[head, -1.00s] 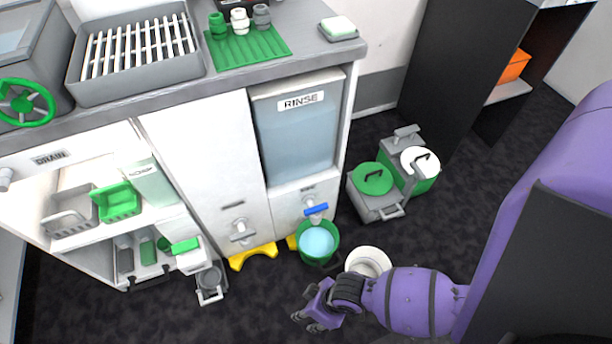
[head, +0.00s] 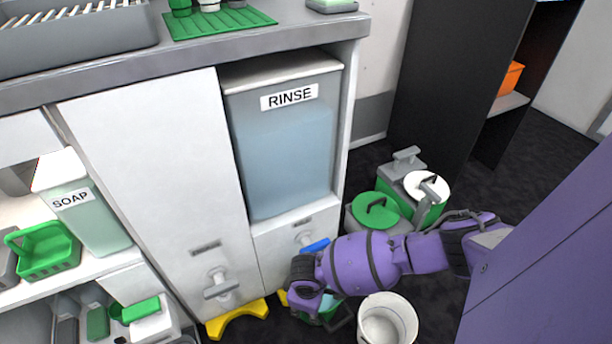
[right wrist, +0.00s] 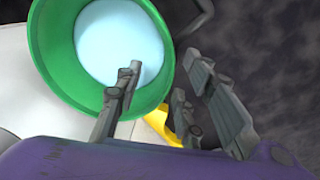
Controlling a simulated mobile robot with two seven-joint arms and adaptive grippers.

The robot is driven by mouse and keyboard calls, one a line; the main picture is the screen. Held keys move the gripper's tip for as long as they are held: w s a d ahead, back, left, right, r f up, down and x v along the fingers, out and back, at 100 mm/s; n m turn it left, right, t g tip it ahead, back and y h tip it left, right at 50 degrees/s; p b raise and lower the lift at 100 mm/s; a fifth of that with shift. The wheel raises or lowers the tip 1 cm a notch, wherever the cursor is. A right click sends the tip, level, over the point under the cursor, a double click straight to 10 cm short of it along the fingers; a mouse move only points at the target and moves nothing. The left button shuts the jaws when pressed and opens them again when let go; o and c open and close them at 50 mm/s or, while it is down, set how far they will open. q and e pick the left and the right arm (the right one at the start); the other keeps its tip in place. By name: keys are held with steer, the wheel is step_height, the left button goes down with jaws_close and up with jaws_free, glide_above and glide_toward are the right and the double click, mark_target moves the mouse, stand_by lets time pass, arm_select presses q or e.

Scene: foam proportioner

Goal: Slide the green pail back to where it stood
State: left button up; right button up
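The green pail (head: 330,317) stands on the dark floor below the rinse tank's blue tap, mostly hidden by my right gripper in the head view. In the right wrist view the green pail (right wrist: 55,75) is at upper left, with pale blue liquid inside. My right gripper (head: 308,306) is at the pail, seen from above. In the wrist view my right gripper (right wrist: 165,85) has its fingers spread apart, one in front of the pail's opening and the others right of its rim. Contact with the rim cannot be told. My left gripper is out of view.
A white bucket (head: 388,325) stands right of the pail. A yellow stand (head: 238,318) lies on the floor at left. The rinse cabinet (head: 285,140) rises behind. Grey bins with green and white lids (head: 376,212) stand at back right.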

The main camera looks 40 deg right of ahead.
stand_by(0.3)
steer(key=f+b, duration=0.1)
steer(key=f, duration=0.1)
steer(key=f+b, duration=0.1)
steer(key=f, duration=0.1)
steer(key=f+b, duration=0.2)
steer(key=shift+w+d+f, duration=0.15)
steer(key=shift+d+f, duration=0.1)
steer(key=shift+d, duration=0.05)
steer(key=shift+f+b, duration=0.3)
steer(key=shift+f, duration=0.35)
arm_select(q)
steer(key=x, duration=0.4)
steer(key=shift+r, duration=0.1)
arm_select(e)
steer(key=c, duration=0.8)
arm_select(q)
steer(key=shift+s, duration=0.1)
arm_select(e)
steer(key=shift+d, duration=0.1)
jaws_close()
